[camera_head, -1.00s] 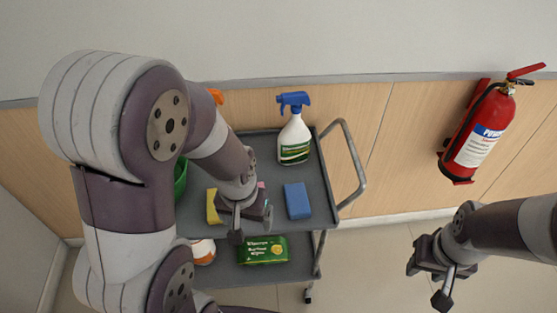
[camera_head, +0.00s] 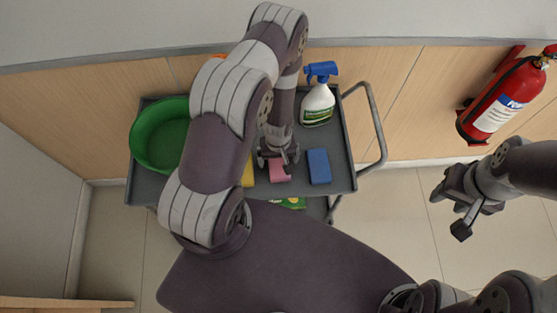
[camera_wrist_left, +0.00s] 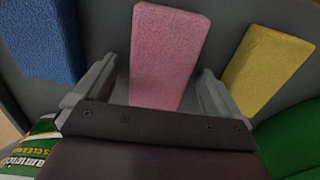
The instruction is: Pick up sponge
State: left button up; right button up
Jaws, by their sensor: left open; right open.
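Three sponges lie on the cart's top shelf: a pink sponge (camera_head: 279,171), a blue sponge (camera_head: 319,166) to its right and a yellow sponge (camera_head: 248,172) to its left. My left gripper (camera_head: 277,160) is open and points down at the pink sponge. In the left wrist view the pink sponge (camera_wrist_left: 166,55) stands between the two open fingers, with the blue sponge (camera_wrist_left: 42,40) and yellow sponge (camera_wrist_left: 265,70) outside them. I cannot tell whether the fingers touch it. My right gripper (camera_head: 450,211) is open and empty, over the floor right of the cart.
The grey cart (camera_head: 342,178) carries a green basin (camera_head: 158,135) at left and a spray bottle (camera_head: 318,98) at the back right. A metal handle (camera_head: 378,125) sticks out on the right. A fire extinguisher (camera_head: 503,97) hangs on the wall.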

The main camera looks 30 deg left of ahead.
pick_arm(q)
jog(key=shift+d, duration=0.1)
jog(key=shift+s, duration=0.1)
jog(key=c, duration=1.1)
